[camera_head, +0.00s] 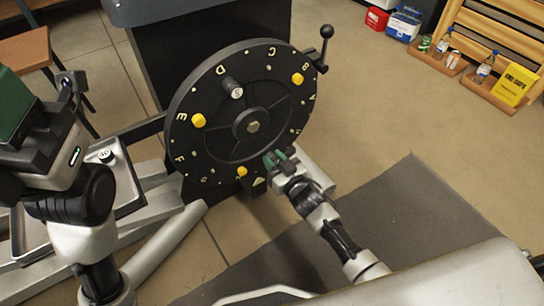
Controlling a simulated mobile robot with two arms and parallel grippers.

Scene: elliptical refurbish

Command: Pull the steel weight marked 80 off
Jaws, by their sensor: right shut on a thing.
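A black upright wheel (218,146) with letters and yellow pegs stands in the middle of the view. A small steel weight (236,92) sits on its upper face; its number is too small to read surely. Another steel weight, marked 40 (106,155), rests in a grey tray (128,203) at left. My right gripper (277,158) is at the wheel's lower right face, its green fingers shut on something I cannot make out. My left gripper (16,105) is at the left edge, partly cut off; its opening is not clear. I cannot read 80 anywhere.
A black crank handle (326,45) sticks out at the wheel's upper right. A dark cabinet stands behind the wheel. A wooden rack (505,40) with bottles and a yellow box (515,85) is at the far right. The floor right of the wheel is clear, with a grey mat (400,215).

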